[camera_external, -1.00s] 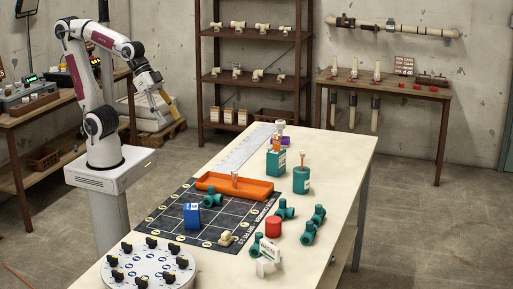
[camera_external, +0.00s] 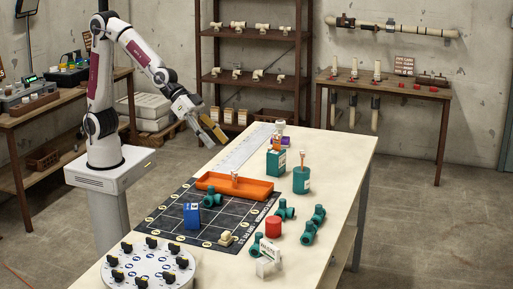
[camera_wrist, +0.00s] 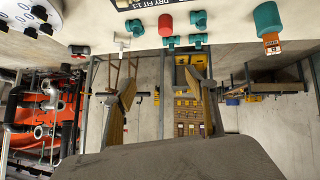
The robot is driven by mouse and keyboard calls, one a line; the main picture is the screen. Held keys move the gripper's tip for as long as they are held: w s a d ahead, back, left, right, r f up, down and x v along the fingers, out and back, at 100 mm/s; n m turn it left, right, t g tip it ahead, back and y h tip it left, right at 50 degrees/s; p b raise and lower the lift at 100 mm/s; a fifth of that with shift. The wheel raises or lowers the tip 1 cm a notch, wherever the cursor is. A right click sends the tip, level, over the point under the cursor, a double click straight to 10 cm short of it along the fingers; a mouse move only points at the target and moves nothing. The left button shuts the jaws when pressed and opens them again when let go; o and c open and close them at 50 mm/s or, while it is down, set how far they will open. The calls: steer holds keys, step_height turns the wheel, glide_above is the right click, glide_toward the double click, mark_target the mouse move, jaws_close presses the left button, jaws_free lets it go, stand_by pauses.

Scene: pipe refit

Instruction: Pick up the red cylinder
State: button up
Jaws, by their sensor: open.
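The red cylinder (camera_external: 273,226) stands on the table right of the dark grid mat, among teal pipe fittings. It also shows at the top of the wrist view (camera_wrist: 167,22). My gripper (camera_external: 217,139) is in the air above the far left side of the table, well apart from the cylinder. In the wrist view its two fingers (camera_wrist: 166,92) are spread with nothing between them.
Teal fittings (camera_external: 313,225) lie right of and around the cylinder; a white block (camera_external: 267,262) is in front. An orange tray (camera_external: 234,187), blue box (camera_external: 192,216) and teal containers (camera_external: 301,180) stand on the table. A round dial panel (camera_external: 148,270) is at the near end.

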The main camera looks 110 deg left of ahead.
mark_target(273, 224)
steer(key=w+d+f+t+y, duration=0.1)
steer(key=w+f, duration=0.4)
steer(key=f, duration=0.2)
steer(key=w+d+f+n+t+y, duration=0.1)
steer(key=w+f, duration=0.5)
steer(key=f, duration=0.2)
steer(key=w+d+f+n+t+y, duration=0.1)
steer(key=w+f+y, duration=0.1)
steer(key=w+f, duration=0.3)
steer(key=shift+w+d+f, duration=0.15)
steer(key=shift+d+f, duration=0.05)
steer(key=shift+f, duration=0.45)
steer(key=shift+w+d+f, duration=0.15)
steer(key=shift+f, duration=0.45)
steer(key=shift+a+f+t+y, duration=0.1)
steer(key=shift+f+t+y, duration=0.2)
steer(key=shift+f, duration=0.45)
steer(key=shift+w, duration=0.1)
steer(key=shift+x, duration=2.45)
